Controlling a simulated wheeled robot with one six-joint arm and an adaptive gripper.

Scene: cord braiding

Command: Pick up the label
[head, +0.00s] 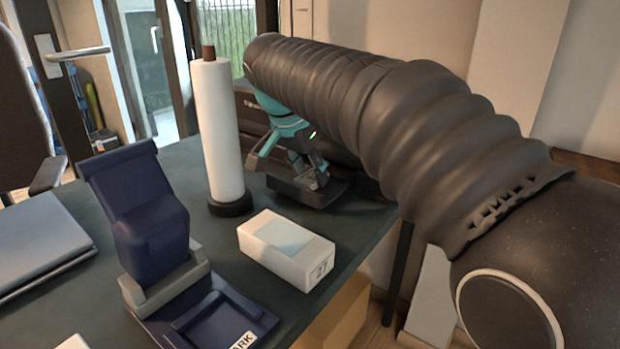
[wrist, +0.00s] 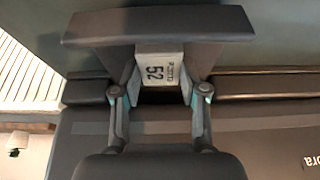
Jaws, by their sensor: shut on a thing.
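The label (wrist: 160,68) is a small pale piece printed with "52" and a line of small text. In the wrist view it sits between the two fingers of my gripper (wrist: 161,80), which are shut on it. In the head view my gripper (head: 290,168) points down over the black device (head: 312,192) at the table's back right edge. The label cannot be made out there, hidden by the fingers. I cannot tell whether it is clear of the device.
A white roll (head: 217,130) stands upright left of my gripper. A white box (head: 286,250) marked "27" lies in front. A dark blue device (head: 150,225) and a blue tray (head: 262,318) are at the front left. Bare table (head: 235,228) lies between roll and box.

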